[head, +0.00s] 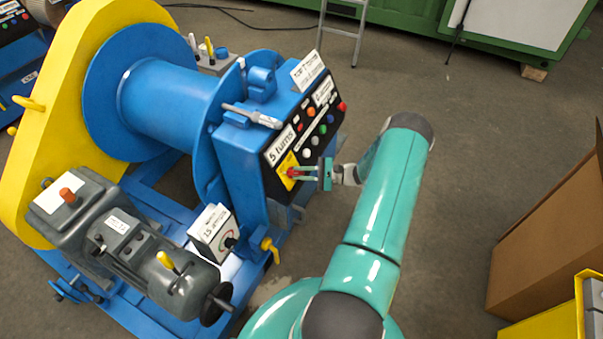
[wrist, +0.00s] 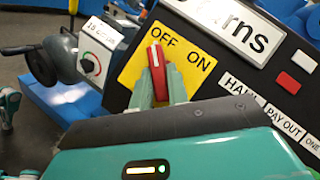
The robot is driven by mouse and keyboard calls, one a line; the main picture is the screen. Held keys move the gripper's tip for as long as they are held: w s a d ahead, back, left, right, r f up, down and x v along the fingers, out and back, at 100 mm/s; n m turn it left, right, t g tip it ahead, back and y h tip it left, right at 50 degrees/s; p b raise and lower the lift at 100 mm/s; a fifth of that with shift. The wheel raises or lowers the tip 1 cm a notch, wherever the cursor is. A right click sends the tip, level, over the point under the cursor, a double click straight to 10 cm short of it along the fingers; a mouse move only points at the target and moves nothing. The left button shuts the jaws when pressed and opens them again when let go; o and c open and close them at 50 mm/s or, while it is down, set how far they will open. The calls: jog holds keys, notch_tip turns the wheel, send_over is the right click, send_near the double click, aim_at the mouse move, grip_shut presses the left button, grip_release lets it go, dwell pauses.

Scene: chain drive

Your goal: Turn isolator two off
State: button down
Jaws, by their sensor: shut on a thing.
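A red rotary handle (head: 291,172) sits on a yellow plate (head: 285,161) low on the black face of the blue control box. In the wrist view the red handle (wrist: 158,74) is between the two teal fingertips of my gripper (wrist: 161,88), which are shut on it. The yellow plate (wrist: 133,70) reads OFF above the handle and ON to its right. The handle's white mark points up, close to the OFF word. My gripper (head: 304,171) reaches it from the right in the head view. I cannot read a number naming this isolator.
The control box also carries a "5 turns" label (head: 283,146) and several coloured buttons. A box with a dial (head: 214,233) and a yellow lever (head: 269,246) stand nearby at lower left.

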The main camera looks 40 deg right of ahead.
jog(key=c, duration=1.4)
grip_release()
jog(key=shift+o, duration=0.2)
jog(key=shift+d, duration=0.1)
jog(key=v, duration=1.3)
jog(key=shift+s+d, duration=0.2)
jog(key=shift+s, duration=0.15)
jog(key=shift+r, duration=0.1)
